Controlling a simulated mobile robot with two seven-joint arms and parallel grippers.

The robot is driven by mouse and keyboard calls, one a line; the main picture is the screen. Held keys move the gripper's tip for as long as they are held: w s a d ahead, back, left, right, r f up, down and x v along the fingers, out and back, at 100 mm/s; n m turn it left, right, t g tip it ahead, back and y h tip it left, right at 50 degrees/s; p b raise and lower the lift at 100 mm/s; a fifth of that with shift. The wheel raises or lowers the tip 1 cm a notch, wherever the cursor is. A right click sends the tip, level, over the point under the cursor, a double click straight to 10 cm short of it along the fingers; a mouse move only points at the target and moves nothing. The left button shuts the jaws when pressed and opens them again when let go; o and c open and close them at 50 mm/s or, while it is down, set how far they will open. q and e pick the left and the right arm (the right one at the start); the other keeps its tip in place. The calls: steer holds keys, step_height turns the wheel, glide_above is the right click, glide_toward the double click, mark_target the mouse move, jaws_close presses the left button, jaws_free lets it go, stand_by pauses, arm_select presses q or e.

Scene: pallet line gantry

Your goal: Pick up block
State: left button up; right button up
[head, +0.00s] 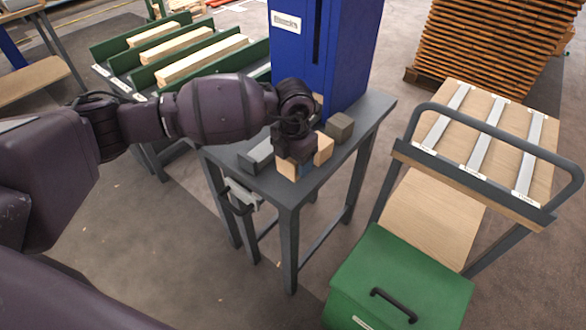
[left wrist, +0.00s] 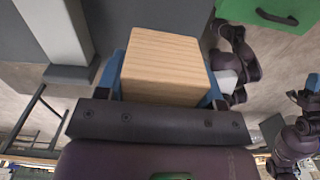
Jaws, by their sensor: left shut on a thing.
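A light wooden block (left wrist: 162,62) sits between the blue fingers of my left gripper in the left wrist view. In the head view my left gripper (head: 306,168) is over the near part of a dark grey table (head: 290,195), shut on this block. The pale wood of the block (head: 287,171) shows on both sides of the finger. I cannot tell whether the block touches the tabletop.
A grey-brown block (head: 340,127) stands behind the gripper, near a blue column (head: 330,50). A grey angled piece (head: 257,155) lies left of the gripper. Green troughs (head: 150,72) hold timber at the back left.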

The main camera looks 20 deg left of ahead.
arm_select(q)
step_height(320, 180, up, 16)
steer(key=p, duration=0.1)
steer(key=shift+p, duration=0.35)
steer(key=shift+f, duration=0.15)
